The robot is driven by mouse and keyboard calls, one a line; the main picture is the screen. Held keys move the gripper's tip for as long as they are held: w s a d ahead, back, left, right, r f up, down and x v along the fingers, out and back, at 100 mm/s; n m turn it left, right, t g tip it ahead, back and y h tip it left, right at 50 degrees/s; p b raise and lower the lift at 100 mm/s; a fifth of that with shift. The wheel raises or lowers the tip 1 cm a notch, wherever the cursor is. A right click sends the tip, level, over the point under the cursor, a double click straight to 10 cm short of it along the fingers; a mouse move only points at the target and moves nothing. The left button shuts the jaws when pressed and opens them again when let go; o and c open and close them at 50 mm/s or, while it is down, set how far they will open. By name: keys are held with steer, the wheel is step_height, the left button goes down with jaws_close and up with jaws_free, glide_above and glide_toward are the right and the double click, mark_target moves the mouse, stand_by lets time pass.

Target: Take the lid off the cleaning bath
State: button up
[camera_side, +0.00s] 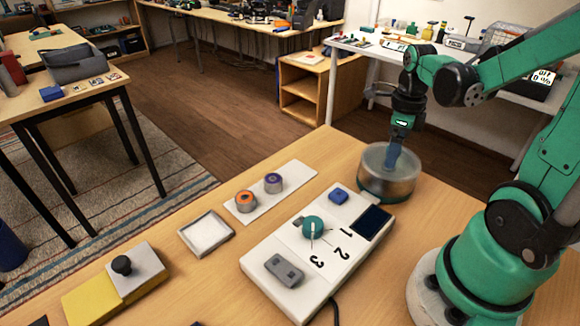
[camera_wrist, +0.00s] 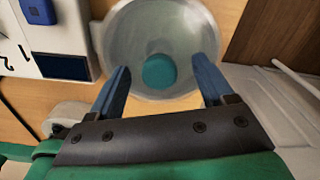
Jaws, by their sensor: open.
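The cleaning bath (camera_side: 388,187) is a round silvery tub at the back of the wooden table, beside the white control box. From above, in the wrist view, its round, greyish, see-through lid (camera_wrist: 128,38) fills the top, with a teal knob (camera_wrist: 158,71) in the middle. My gripper (camera_side: 396,168) points down over the lid. In the wrist view my gripper (camera_wrist: 164,66) is open, with one blue finger on each side of the knob and gaps between. I cannot tell how far the fingertips reach down beside the knob. In the side view the fingers hide the knob.
The white control box (camera_side: 262,262) has a teal dial (camera_side: 313,228), a blue button (camera_side: 338,196) and a dark display (camera_side: 371,222). A white strip (camera_side: 298,178) with two small spools, a square tray (camera_side: 206,234) and a yellow block (camera_side: 92,302) stand left. Table between them is clear.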

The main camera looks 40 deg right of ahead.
jaws_close()
steer(key=shift+r, duration=0.15)
stand_by(0.4)
